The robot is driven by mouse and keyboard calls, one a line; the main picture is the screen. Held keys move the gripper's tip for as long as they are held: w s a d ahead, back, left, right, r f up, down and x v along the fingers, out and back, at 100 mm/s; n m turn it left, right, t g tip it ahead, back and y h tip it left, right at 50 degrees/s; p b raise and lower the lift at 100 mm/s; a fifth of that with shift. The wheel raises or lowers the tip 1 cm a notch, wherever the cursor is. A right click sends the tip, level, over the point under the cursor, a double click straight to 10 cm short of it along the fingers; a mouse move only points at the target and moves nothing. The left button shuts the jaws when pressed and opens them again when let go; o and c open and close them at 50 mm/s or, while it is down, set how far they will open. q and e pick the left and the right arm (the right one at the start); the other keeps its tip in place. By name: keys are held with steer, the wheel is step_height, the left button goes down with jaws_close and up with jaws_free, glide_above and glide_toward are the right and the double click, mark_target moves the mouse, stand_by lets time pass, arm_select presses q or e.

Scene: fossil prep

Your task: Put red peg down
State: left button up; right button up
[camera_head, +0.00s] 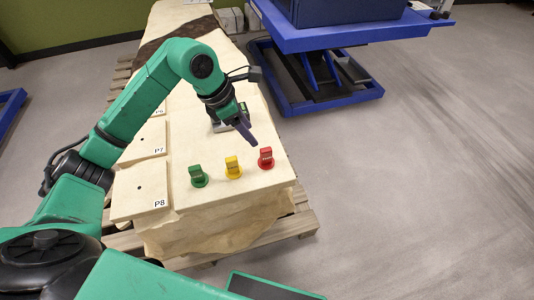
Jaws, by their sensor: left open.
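The red peg (266,158) stands upright on the pale block top, at the right end of a short row near the front right edge. A yellow peg (233,167) stands in the middle and a green peg (198,176) at the left. My left gripper (249,138) is open, above and just behind the red peg, apart from it as far as I can see. Its fingers point down toward the front right. My right gripper is not in view.
Pale plates labelled P7 (149,141) and P8 (141,190) lie at the left of the block, each with a small hole. The block rests on a wooden pallet (300,222). A blue lift table (330,38) stands behind to the right. Open floor lies to the right.

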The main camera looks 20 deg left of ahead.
mark_target(265, 150)
arm_select(q)
steer(key=x, duration=0.5)
steer(key=p+x, duration=0.1)
steer(key=x, duration=0.5)
steer(key=shift+w+d+f, duration=0.15)
steer(key=shift+d, duration=0.15)
jaws_close()
